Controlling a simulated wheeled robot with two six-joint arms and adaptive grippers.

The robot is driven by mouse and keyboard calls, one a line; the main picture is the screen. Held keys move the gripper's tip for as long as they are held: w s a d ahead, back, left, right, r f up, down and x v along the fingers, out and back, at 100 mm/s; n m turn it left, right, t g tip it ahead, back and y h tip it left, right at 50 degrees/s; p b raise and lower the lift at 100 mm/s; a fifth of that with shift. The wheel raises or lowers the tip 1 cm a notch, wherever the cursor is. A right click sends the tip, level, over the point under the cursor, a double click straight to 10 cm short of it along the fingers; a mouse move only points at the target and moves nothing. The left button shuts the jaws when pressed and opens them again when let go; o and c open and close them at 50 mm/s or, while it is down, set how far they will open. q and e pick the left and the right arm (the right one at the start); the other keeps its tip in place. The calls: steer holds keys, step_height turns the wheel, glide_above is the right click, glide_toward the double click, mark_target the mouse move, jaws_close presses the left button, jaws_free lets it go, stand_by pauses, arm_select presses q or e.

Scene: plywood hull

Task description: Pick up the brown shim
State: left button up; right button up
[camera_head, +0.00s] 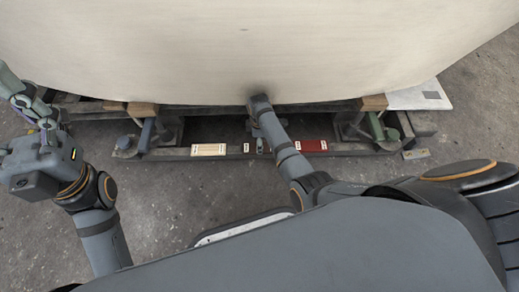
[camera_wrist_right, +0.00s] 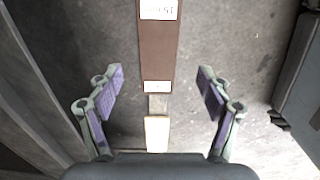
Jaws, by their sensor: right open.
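In the right wrist view the brown shim (camera_wrist_right: 157,55) runs up the picture, with a white printed label at each end. My right gripper (camera_wrist_right: 160,85) is open, with one purple-padded finger on either side of the shim's near end, apart from it. In the head view my right forearm hides most of that gripper. My left gripper (camera_head: 28,105) is raised at the far left, away from the shim; its opening is unclear.
The pale hull (camera_head: 250,50) overhangs the cradle. A pale wooden shim (camera_head: 209,149) lies on the same front beam (camera_head: 175,154), left of my right arm.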

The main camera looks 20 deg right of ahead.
mark_target(248, 148)
step_height(248, 148, down, 5)
steer(key=b, duration=0.4)
steer(key=shift+w+a+f+b, duration=0.15)
steer(key=shift+b, duration=0.25)
steer(key=c, duration=1.3)
